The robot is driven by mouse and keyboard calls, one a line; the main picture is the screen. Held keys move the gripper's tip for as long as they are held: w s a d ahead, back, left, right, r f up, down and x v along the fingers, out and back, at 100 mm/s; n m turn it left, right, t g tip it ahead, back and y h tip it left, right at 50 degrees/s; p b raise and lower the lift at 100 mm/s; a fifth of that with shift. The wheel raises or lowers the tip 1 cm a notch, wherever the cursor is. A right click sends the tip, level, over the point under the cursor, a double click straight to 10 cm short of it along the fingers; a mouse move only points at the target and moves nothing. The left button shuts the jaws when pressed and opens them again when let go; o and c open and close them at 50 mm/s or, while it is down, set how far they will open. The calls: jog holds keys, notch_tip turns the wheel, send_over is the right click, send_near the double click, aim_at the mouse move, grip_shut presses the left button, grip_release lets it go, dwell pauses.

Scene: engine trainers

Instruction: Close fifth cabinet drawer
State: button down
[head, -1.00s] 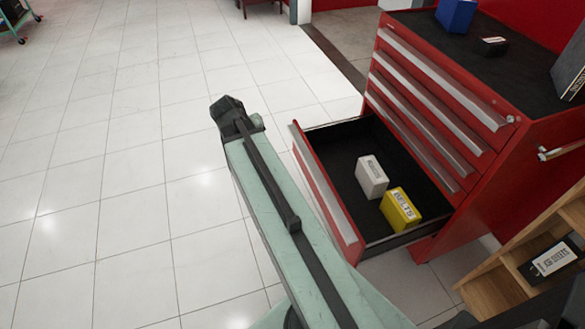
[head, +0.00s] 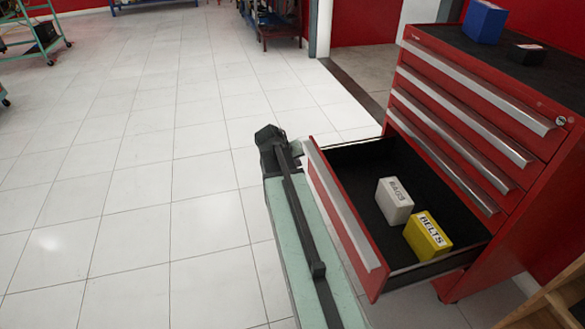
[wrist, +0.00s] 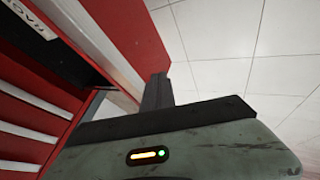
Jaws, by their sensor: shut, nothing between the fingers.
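The fifth drawer (head: 345,225), the lowest of the red cabinet (head: 545,185), stands pulled well out. Its red front has a long silver handle strip, and its inside is black. A white box (head: 395,203) and a yellow box marked BELTS (head: 428,236) are in it. In the head view my arm runs along the outer left side of the drawer front. In the wrist view my gripper (wrist: 157,90) shows as dark, shut fingers with nothing between them. They are beside the drawer front's pale handle strip; I cannot tell whether they touch.
The drawers above look shut. A blue box (head: 484,20) and a small black box (head: 527,52) stand on the cabinet top. A wooden shelf (head: 550,300) is at the lower right. The tiled floor (head: 120,200) to the left is clear.

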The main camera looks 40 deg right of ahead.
jog(key=shift+s+d+r+p, duration=0.15)
jog(key=shift+s+d, duration=0.25)
jog(key=shift+d, duration=0.5)
jog(key=shift+s+d+f+p, duration=0.1)
jog(key=shift+s+d+p, duration=0.2)
jog(key=shift+d, duration=0.6)
jog(key=shift+d, duration=0.1)
